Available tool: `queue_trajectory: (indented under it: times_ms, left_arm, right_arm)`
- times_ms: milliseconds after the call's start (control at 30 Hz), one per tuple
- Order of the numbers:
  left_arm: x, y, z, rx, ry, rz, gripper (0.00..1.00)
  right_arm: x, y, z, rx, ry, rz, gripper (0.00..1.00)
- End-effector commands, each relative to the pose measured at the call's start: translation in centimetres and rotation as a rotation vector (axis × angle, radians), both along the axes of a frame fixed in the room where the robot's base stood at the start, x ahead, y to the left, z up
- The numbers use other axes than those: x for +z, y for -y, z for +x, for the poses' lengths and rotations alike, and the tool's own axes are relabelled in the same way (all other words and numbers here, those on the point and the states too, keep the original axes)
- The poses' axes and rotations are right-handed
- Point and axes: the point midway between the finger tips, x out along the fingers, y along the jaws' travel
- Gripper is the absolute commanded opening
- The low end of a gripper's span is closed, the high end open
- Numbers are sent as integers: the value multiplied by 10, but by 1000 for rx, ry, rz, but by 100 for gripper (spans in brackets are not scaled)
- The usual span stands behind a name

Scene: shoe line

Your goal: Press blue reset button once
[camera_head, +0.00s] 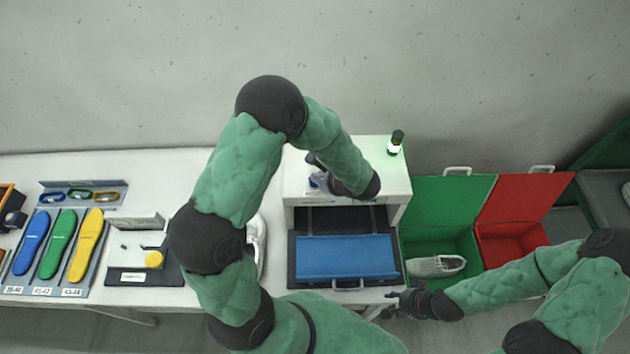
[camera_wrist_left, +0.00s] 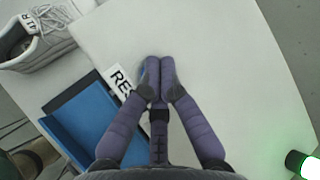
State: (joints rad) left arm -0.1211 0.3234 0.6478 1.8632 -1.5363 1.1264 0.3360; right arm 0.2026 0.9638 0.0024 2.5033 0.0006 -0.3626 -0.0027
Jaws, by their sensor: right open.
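The white cabinet top (camera_head: 295,170) carries a white label reading "RES" (camera_wrist_left: 122,82), its remainder covered by my left gripper. My left gripper (camera_wrist_left: 160,66) is shut and empty, fingertips together over the cabinet top right beside the label. The blue button is mostly hidden; a faint bluish edge (camera_wrist_left: 142,72) shows beside the fingertips. I cannot tell whether they touch it. In the head view a small blue patch (camera_head: 318,180) shows by the left wrist, but I cannot tell button from finger. My right gripper (camera_head: 402,303) is open and empty, at the table's front right edge.
A blue tray (camera_head: 346,257) sits in the cabinet's opening. A green-lit lamp (camera_head: 395,143) stands on the cabinet's back right corner. A green bin (camera_head: 440,240) holding a shoe (camera_head: 436,266) and a red bin (camera_head: 510,240) stand right. Coloured insoles (camera_head: 58,243) lie left.

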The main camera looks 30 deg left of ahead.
Motion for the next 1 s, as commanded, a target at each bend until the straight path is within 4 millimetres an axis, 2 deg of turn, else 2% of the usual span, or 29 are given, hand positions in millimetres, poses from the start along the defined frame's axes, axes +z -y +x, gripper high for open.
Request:
queue_trajectory:
  times_ms: [1000]
  left_arm:
    - [-9, 0, 0, 1, -1, -1, 0]
  right_arm:
    - [-11, 0, 0, 0, 0, 0, 43]
